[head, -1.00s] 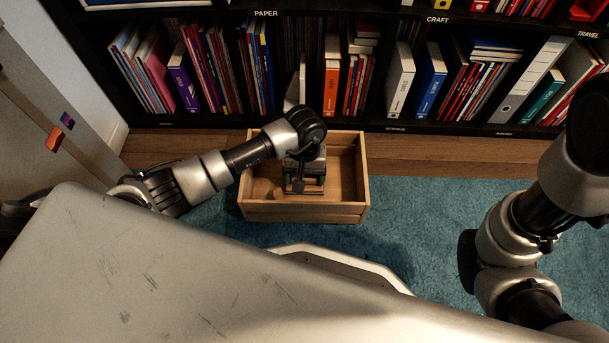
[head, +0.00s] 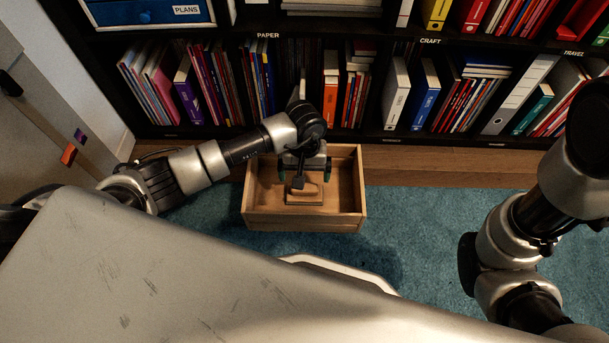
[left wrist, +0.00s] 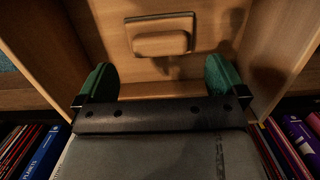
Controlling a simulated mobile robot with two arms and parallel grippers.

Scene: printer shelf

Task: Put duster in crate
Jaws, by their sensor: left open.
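The wooden crate (head: 350,219) stands on the floor in front of the bookshelf. The duster (head: 305,197), a small flat wooden block with a raised grip, lies on the crate's floor. It also shows in the left wrist view (left wrist: 160,43), apart from the fingers. My left gripper (head: 304,172) is over the crate, pointing down above the duster. In the left wrist view its two green-padded fingers (left wrist: 162,80) are spread wide with nothing between them. My right arm shows at the right of the head view, but its gripper fingers are not visible.
A dark bookshelf (head: 375,137) full of books and binders stands directly behind the crate. Blue carpet (head: 425,230) lies clear to the crate's right. A grey panel (head: 70,110) stands at the left.

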